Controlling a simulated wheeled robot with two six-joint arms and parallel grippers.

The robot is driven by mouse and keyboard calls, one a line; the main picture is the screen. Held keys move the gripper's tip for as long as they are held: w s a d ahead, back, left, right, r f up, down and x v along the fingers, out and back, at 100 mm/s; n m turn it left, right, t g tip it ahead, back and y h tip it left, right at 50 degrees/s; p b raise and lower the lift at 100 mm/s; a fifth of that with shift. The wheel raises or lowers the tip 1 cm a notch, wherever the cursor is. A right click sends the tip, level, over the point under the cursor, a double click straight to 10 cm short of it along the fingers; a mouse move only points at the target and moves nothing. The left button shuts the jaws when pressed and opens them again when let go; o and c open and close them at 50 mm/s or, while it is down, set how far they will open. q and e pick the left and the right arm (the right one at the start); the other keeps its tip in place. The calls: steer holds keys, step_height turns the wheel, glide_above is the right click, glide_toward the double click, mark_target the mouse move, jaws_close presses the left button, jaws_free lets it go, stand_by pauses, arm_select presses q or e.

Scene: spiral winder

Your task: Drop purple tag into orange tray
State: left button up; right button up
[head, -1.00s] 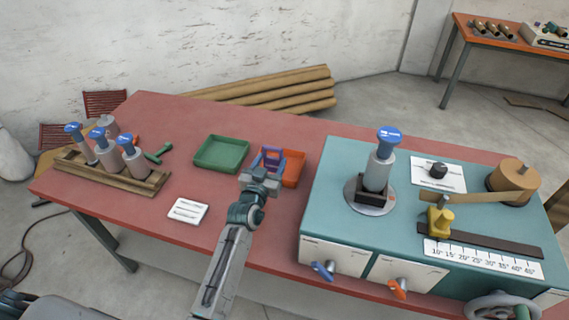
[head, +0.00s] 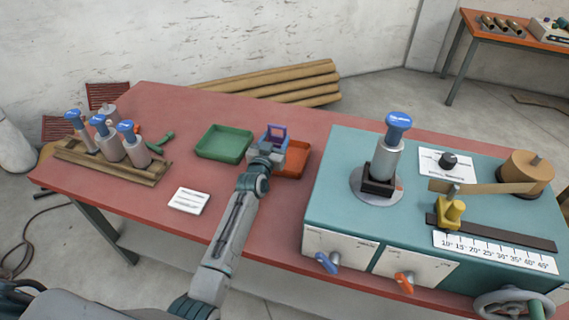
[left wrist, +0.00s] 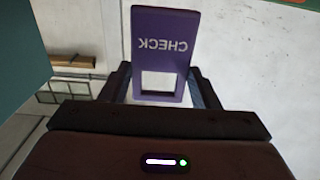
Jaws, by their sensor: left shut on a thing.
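The purple tag (left wrist: 166,40) shows upside-down "CHECK" lettering and a square cut-out in the left wrist view. In the head view the purple tag (head: 274,132) stands up from my left gripper (head: 268,146). My left gripper is shut on the tag, and its fingers (left wrist: 163,95) flank the tag's lower part in the wrist view. The orange tray (head: 294,159) lies on the red table just right of the gripper, which hides the tray's left part. The tag is at the tray's left end; its height above the tray cannot be told. My right gripper is not in view.
A green tray (head: 224,143) lies just left of the orange tray. A white card (head: 188,200) lies nearer the front. A wooden rack (head: 105,161) with blue-topped cylinders stands at the left. The teal winder (head: 330,195) fills the right side.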

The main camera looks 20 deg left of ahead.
arm_select(q)
steer(key=shift+f, duration=0.35)
steer(key=shift+r, duration=0.1)
steer(key=o, duration=1.1)
steer(key=shift+c, duration=0.2)
steer(key=shift+s, duration=0.1)
steer(key=shift+s, duration=0.2)
steer(key=s+b, duration=0.1)
steer(key=s, duration=0.9)
steer(key=shift+s+a, duration=0.15)
